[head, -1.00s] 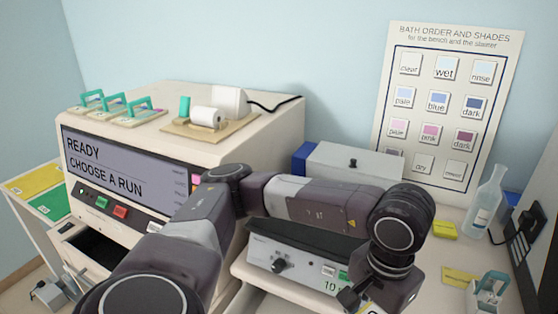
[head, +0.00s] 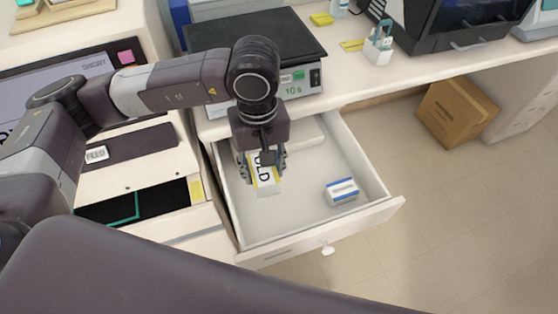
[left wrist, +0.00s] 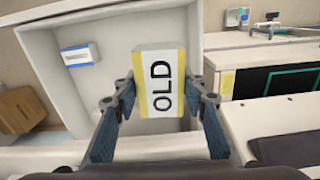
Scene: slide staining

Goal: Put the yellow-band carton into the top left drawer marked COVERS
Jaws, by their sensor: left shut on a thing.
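I cannot tell whether the carton touches the drawer floor. No COVERS marking can be read on the drawer front. My right gripper is not in view.
A blue-striped white carton (head: 342,191) lies in the right part of the drawer. A balance (head: 255,40) stands on the bench (head: 350,88) above it. A cardboard box (head: 457,113) is on the floor. The drawer's middle is clear.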

